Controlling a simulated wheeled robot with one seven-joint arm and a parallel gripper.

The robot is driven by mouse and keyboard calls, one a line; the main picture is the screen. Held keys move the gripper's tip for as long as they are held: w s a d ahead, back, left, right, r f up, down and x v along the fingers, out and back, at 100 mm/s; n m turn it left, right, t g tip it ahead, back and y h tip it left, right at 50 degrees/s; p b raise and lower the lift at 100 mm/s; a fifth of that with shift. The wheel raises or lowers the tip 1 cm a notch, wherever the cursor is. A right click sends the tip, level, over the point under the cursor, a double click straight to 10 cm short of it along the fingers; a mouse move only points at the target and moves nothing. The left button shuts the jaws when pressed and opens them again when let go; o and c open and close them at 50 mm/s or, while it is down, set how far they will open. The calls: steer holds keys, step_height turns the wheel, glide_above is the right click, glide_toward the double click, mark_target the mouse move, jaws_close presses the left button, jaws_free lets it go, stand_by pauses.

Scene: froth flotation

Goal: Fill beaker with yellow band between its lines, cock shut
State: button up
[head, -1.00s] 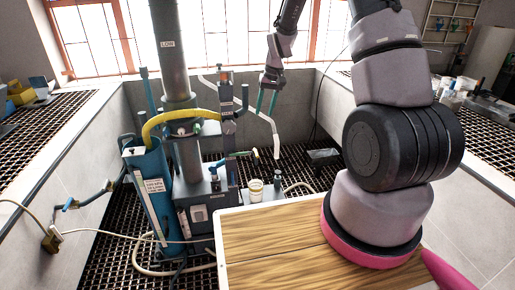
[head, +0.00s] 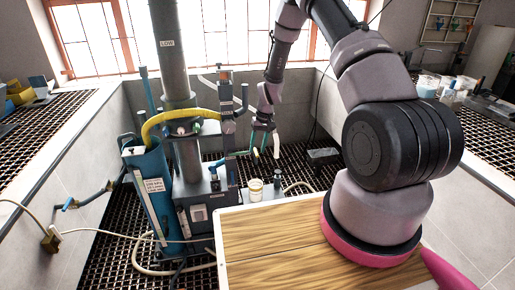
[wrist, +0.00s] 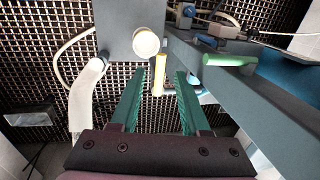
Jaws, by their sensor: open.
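The beaker with the yellow band (head: 255,190) stands upright on a small light stand at the foot of the flotation column; its pale round top shows in the wrist view (wrist: 146,43). I cannot tell the liquid level against its lines. A thin yellowish handle, apparently the cock's (wrist: 159,76), lies between my fingertips as seen in the wrist view, past the beaker. My gripper (head: 260,140) points down above the beaker with its green fingers open and apart, holding nothing. I cannot tell whether the fingers touch the handle or how the cock is set.
A green-tipped bar (wrist: 229,60) is on the right. The grey column (head: 165,60), blue tank (head: 150,190) and wooden board (head: 270,240) surround the spot.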

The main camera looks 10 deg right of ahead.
steer(key=shift+f, duration=0.35)
jaws_close()
